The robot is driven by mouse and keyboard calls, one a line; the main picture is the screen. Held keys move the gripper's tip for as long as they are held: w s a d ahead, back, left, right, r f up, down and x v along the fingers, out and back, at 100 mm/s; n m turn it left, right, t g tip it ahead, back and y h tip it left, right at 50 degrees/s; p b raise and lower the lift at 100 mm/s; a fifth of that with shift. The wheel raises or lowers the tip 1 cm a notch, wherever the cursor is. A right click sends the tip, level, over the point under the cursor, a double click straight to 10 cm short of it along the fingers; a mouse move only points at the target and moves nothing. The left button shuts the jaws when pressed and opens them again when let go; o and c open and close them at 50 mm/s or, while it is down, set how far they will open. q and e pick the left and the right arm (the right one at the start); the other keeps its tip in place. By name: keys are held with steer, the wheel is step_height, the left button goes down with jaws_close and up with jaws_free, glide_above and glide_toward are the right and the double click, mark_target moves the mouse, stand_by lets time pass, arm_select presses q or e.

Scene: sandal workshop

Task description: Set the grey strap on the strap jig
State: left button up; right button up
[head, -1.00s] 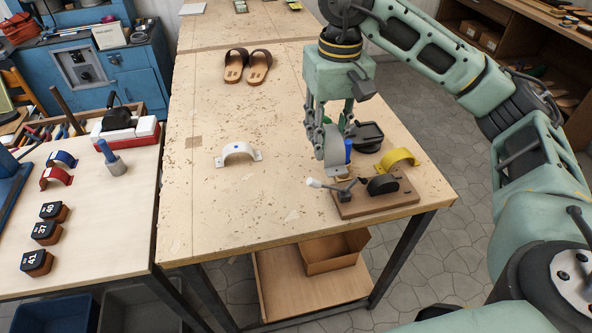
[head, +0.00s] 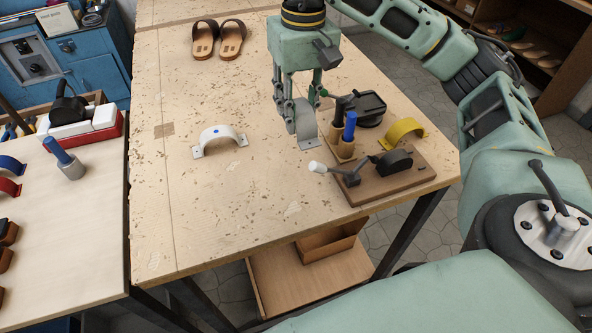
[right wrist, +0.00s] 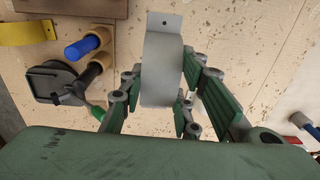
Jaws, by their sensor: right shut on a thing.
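My right gripper (head: 303,122) is shut on the grey strap (head: 306,118), a curved band with a flat holed tab at its lower end. In the right wrist view the grey strap (right wrist: 162,70) hangs between the fingers of the gripper (right wrist: 160,100). The strap jig (head: 385,180) is a brown board near the table's front right corner, with a black rounded form (head: 393,161) and a white-tipped lever (head: 318,167). The strap is beyond and left of the jig, apart from it. Its height above the table is hard to tell. My left gripper is not in view.
Blue-handled (head: 350,125) and dark-handled tools stand in wooden holders between strap and jig. A black dish (head: 368,108) and yellow strap (head: 405,130) are behind the jig. A white strap (head: 220,137) lies left on the table (head: 200,220). Sandals (head: 218,38) sit far back.

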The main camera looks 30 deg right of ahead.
step_height(320, 180, down, 2)
steer(key=shift+w+f+b, duration=0.1)
steer(key=shift+w+b, duration=0.05)
steer(key=shift+b, duration=0.35)
step_height(320, 180, down, 5)
steer(key=shift+p, duration=0.35)
steer(key=shift+f+p, duration=0.4)
steer(key=shift+f, duration=2)
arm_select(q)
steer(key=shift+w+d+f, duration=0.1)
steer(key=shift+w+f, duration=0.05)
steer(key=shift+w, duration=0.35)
arm_select(e)
steer(key=shift+f, duration=0.1)
steer(key=o, duration=0.9)
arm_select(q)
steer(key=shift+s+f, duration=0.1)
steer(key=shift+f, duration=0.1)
